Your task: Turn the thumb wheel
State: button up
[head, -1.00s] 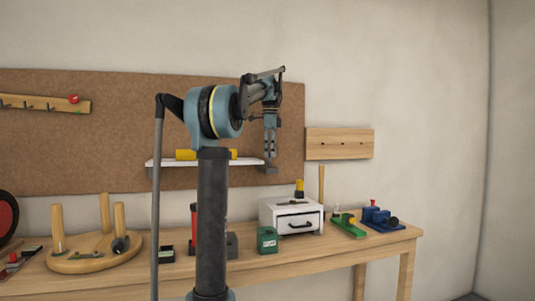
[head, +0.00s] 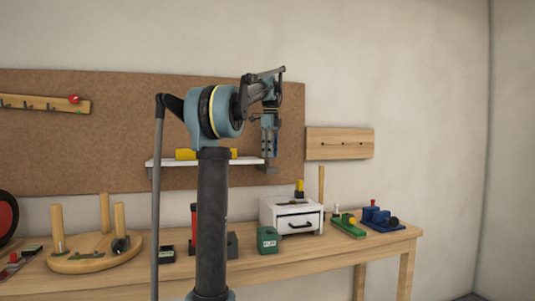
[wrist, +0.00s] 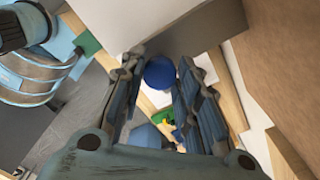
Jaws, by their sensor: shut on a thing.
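My gripper (head: 270,158) hangs fingers down in front of the pegboard, high above the bench. In the wrist view my gripper (wrist: 160,75) is shut on a round blue thing (wrist: 160,72) between its fingertips. On the bench's right end, well below and to the right, stand a green fixture (head: 347,228) with a small yellow round part and a blue fixture (head: 378,216) with a dark round knob (head: 393,222). They are too small to tell which round part is the thumb wheel.
A white drawer box (head: 291,217) and a green block (head: 267,240) stand on the wooden bench (head: 330,255). A white shelf (head: 205,162) is behind my gripper. A peg base (head: 95,257) stands at the left. A wooden rail (head: 340,143) is on the wall.

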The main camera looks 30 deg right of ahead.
jog(key=shift+w, duration=0.15)
jog(key=o, duration=1.1)
jog(key=shift+w+f, duration=0.1)
notch_tip(320, 180, up, 12)
dwell(0.5)
